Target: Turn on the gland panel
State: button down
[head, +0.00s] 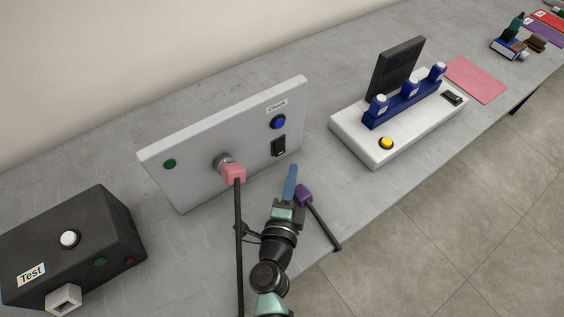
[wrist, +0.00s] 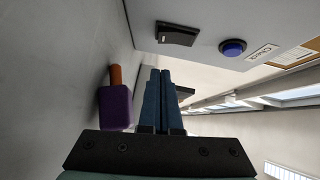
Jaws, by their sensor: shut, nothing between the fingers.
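The gland panel (head: 222,132) is an upright light-grey plate standing on the grey table in the head view. On its right side are a black rocker switch (head: 278,146) and, above it, a round blue button (head: 278,122) under a "Check" label. Both also show in the wrist view, the rocker switch (wrist: 177,33) and the blue button (wrist: 232,47). My gripper (head: 293,168) has its blue fingers shut and empty, in front of the panel's lower right. In the wrist view its fingertips (wrist: 160,70) appear apart from the switch. I cannot tell the switch's position.
A pink plug (head: 233,174) with a dark cable sits at the panel's grey gland. A purple plug (head: 304,196) lies beside my gripper. A black "Test" box (head: 100,230) stands left. A white base (head: 350,135) with blue holders stands right, with a pink mat (head: 476,80) beyond.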

aim_at(283, 152)
jog(key=shift+w+a+f, duration=0.15)
jog(key=shift+w+a, duration=0.45)
jog(key=shift+w, duration=0.3)
jog(key=shift+w+a+f, duration=0.1)
jog(key=shift+w+a, duration=0.5)
jog(key=shift+w, duration=0.25)
jog(key=shift+w+a+f+b, duration=0.1)
jog(key=shift+f+b, duration=0.25)
jog(key=shift+b, duration=0.6)
jog(key=shift+w+r+m+t+b, duration=0.1)
jog(key=shift+m+t+b, duration=0.2)
jog(key=shift+r, duration=0.2)
jog(key=s, duration=0.4)
jog(key=s+a, duration=0.1)
jog(key=s, duration=0.3)
jog(key=s+a, duration=0.1)
jog(key=s, duration=0.3)
jog(key=shift+s+r, duration=0.25)
jog(key=shift+s, duration=0.15)
